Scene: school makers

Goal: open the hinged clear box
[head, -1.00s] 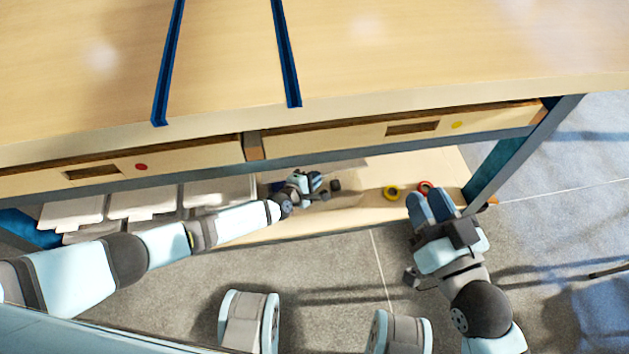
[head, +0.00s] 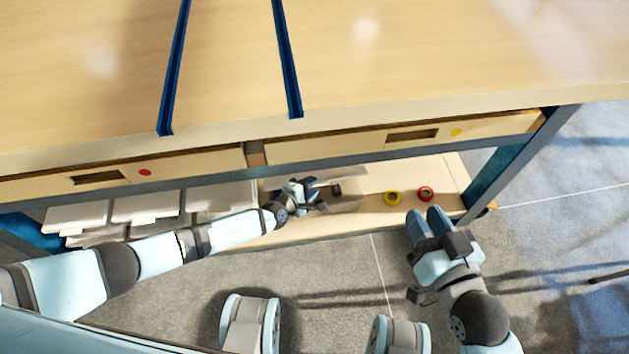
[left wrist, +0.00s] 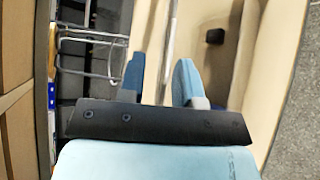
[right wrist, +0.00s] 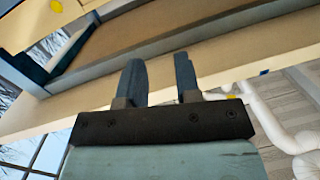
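The clear box (head: 345,200) is on the lower shelf under the workbench, partly hidden behind my left gripper in the head view. It looks see-through, and its lid's position is hard to make out. My left gripper (head: 318,194) is at the box's left part. In the left wrist view its two blue fingers (left wrist: 160,82) are apart, with a pale, clear-looking edge (left wrist: 169,45) running between them. I cannot tell whether they touch it. A small black piece (left wrist: 214,36) shows to the right. My right gripper (head: 428,222) is open and empty, in front of the shelf's right end.
Yellow (head: 392,198) and red (head: 425,194) tape rolls lie right of the box. Pale bins (head: 150,205) fill the shelf's left. The drawers (head: 400,138) and bench top (head: 420,60) overhang the shelf. A metal wire frame (left wrist: 92,50) shows in the left wrist view.

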